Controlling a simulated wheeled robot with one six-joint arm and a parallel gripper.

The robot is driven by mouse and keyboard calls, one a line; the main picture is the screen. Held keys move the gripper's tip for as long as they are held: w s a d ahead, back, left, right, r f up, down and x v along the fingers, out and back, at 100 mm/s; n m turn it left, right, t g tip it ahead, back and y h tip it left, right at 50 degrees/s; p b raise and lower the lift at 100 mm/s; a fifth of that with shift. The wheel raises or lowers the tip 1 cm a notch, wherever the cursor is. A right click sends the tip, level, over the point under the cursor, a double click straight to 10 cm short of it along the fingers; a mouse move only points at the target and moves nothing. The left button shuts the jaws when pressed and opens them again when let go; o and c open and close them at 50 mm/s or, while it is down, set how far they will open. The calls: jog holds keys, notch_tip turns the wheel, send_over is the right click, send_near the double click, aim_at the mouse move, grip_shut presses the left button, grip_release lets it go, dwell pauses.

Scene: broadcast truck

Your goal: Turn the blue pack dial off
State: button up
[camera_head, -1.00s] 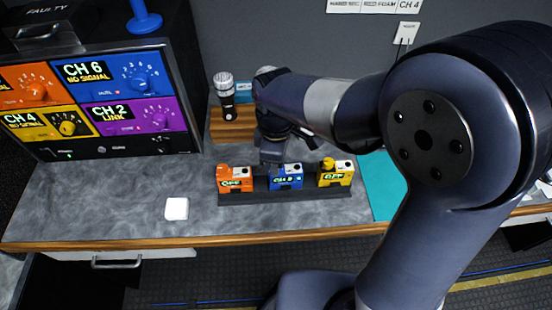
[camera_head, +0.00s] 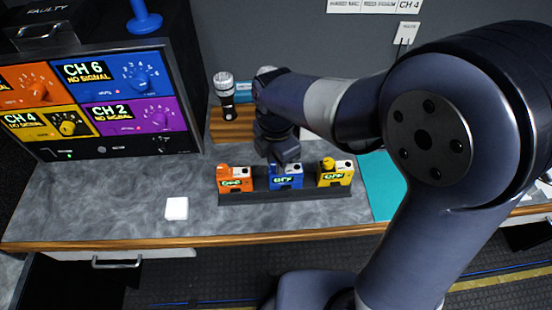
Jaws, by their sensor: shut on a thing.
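The blue pack (camera_head: 286,183) stands in the middle of a dark rack (camera_head: 300,196) on the grey bench, between an orange pack (camera_head: 235,181) and a yellow pack (camera_head: 335,178). Its lit front display appears to read OFF. My gripper (camera_head: 285,163) points down at the top of the blue pack and is shut on its dial. The dial itself is hidden by the gripper.
A monitor panel (camera_head: 103,98) with coloured channel tiles stands at left. A microphone (camera_head: 225,95) stands on a wooden block (camera_head: 232,128) behind the packs. A white square (camera_head: 176,209) lies at the front; a teal mat (camera_head: 382,185) lies right.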

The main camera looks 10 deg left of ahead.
jog(key=shift+n, duration=0.3)
dwell(0.4)
jog(key=o, duration=1)
notch_tip(320, 180, up, 11)
jog(key=shift+f, duration=0.15)
notch_tip(320, 180, down, 11)
jog(key=shift+r, duration=0.1)
dwell(0.3)
